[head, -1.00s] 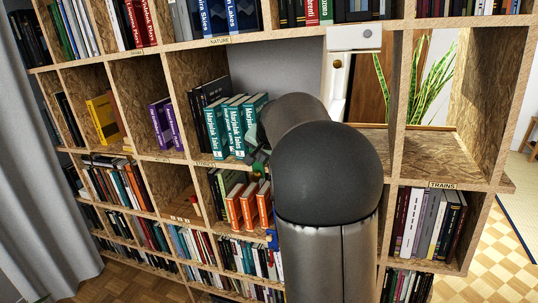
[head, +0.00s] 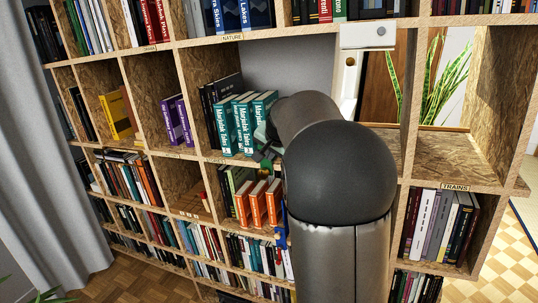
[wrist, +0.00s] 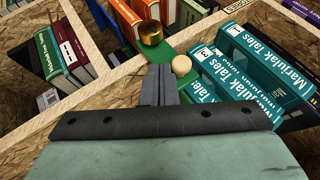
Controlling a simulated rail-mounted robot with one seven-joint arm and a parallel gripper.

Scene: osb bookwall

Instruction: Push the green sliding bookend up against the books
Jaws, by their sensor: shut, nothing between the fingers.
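The green bookend (wrist: 192,85) shows in the wrist view as green patches around my fingers, beside the teal books (wrist: 240,62). A pale wooden ball knob (wrist: 181,65) sits close to the right of my fingertips. My gripper (wrist: 160,72) is shut and empty, with its fingertips near the shelf edge. In the head view the teal books (head: 244,124) stand, leaning, in a middle compartment. A small green part (head: 265,167) shows at the shelf edge below them. My arm hides most of the bookend and gripper there, and I cannot tell whether they touch.
Orange books (head: 258,203) stand in the compartment below, and show at the top of the wrist view (wrist: 125,20). A brass knob (wrist: 151,32) is just beyond my fingertips. Wooden shelf edges and dividers surround the gripper. A blue part (head: 281,236) is below.

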